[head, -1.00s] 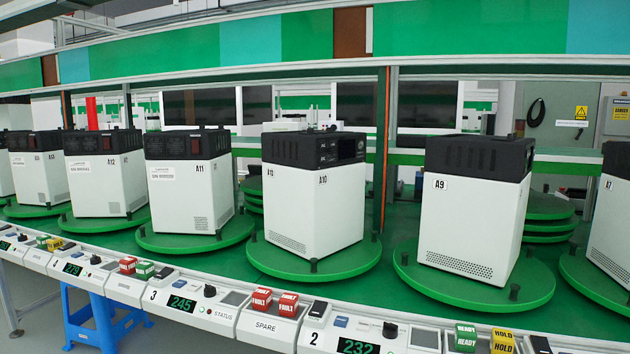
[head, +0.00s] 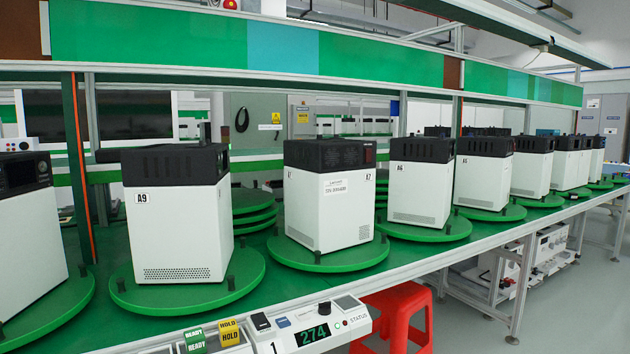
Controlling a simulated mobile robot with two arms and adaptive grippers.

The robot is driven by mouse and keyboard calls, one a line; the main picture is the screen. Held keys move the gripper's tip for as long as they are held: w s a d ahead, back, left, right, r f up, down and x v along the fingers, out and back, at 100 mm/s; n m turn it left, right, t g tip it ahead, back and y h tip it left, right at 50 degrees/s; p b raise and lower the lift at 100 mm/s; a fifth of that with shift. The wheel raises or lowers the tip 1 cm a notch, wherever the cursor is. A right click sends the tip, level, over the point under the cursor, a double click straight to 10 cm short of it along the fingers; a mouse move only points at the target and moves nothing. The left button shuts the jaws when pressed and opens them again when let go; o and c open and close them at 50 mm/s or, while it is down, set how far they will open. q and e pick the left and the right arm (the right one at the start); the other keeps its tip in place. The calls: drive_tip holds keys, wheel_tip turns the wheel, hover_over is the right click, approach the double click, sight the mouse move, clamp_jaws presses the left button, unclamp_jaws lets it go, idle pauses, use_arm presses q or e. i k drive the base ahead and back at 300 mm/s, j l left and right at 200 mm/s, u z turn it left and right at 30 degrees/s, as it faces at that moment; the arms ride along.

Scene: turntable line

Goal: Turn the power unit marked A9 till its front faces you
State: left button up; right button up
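The power unit marked A9 (head: 177,225) is a white box with a black top, left of centre in the head view. It stands upright on a round green turntable (head: 247,279) with dark pegs near its rim. The side toward me has the A9 label at its upper left and a vent grille low down. I see no screen or controls on this side. A narrow strip of its right side shows; the far sides are hidden. Neither of my grippers is in view.
A unit with a display (head: 25,235) stands left of A9. The unit marked A7 (head: 330,205) stands right, on its own turntable, with several more beyond. A control strip (head: 311,337) runs along the front edge. A red stool (head: 402,308) stands below the bench.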

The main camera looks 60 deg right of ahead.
sight(245, 270)
drive_tip(key=l+z, duration=0.25)
drive_tip(key=l, duration=0.8)
drive_tip(key=l+z, duration=0.25)
drive_tip(key=l, duration=0.8)
